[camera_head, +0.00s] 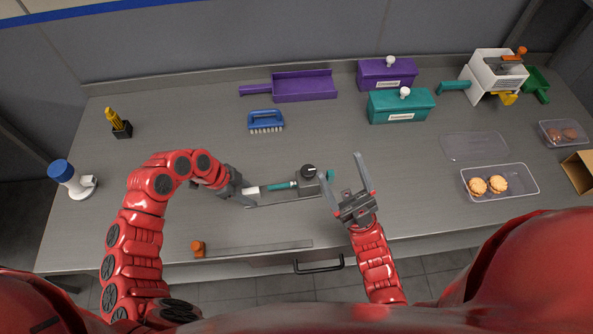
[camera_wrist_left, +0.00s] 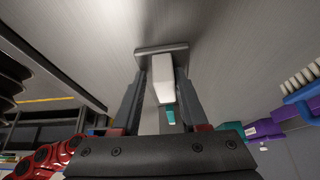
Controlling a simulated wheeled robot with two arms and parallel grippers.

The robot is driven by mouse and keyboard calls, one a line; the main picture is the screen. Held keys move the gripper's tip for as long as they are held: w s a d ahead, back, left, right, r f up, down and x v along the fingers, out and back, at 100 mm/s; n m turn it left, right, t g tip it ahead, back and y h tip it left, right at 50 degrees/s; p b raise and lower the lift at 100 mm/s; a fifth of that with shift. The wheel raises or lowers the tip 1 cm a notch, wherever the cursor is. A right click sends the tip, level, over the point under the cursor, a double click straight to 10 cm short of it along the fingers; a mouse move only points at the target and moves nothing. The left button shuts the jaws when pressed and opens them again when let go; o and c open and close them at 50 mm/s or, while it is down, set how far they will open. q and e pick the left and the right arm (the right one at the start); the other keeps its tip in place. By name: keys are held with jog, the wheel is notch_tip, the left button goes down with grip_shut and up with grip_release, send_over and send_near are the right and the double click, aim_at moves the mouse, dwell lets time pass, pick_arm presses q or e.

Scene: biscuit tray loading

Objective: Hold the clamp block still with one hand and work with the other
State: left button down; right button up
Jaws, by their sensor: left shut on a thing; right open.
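The clamp block, seemingly the white block (camera_head: 252,190) at the left end of a grey fixture (camera_head: 290,195), sits on the table. My left gripper (camera_head: 248,188) is shut on this block. In the left wrist view the white block (camera_wrist_left: 163,78) lies between the two fingers, with a small teal part (camera_wrist_left: 171,117) beside it. A teal rod (camera_head: 282,185) runs from the block to a grey part with a black knob (camera_head: 308,171). My right gripper (camera_head: 343,171) is open and empty at the fixture's right end, with a teal piece (camera_head: 331,175) between its fingers in the picture; contact cannot be told.
A long flat grey strip (camera_head: 260,248) and an orange knob (camera_head: 198,248) lie near the front edge. A blue brush (camera_head: 266,120), purple dustpan (camera_head: 304,87) and teal box (camera_head: 400,107) stand behind. A clear tray (camera_head: 520,193) with two biscuits is at right. The left table middle is clear.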

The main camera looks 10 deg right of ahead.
jog(key=w+a+f+m+g+h, duration=0.1)
jog(key=w+a+f+g+h, duration=0.15)
jog(key=f+g, duration=0.4)
jog(key=m+g+h, duration=0.2)
jog(key=m+h, duration=0.3)
jog(key=h, duration=0.1)
send_near(302, 168)
jog(key=x, duration=1.1)
jog(key=shift+w+d+f, duration=0.1)
jog(key=shift+w+f, duration=0.05)
jog(key=shift+f, duration=0.15)
jog(key=shift+n, duration=0.3)
grip_shut()
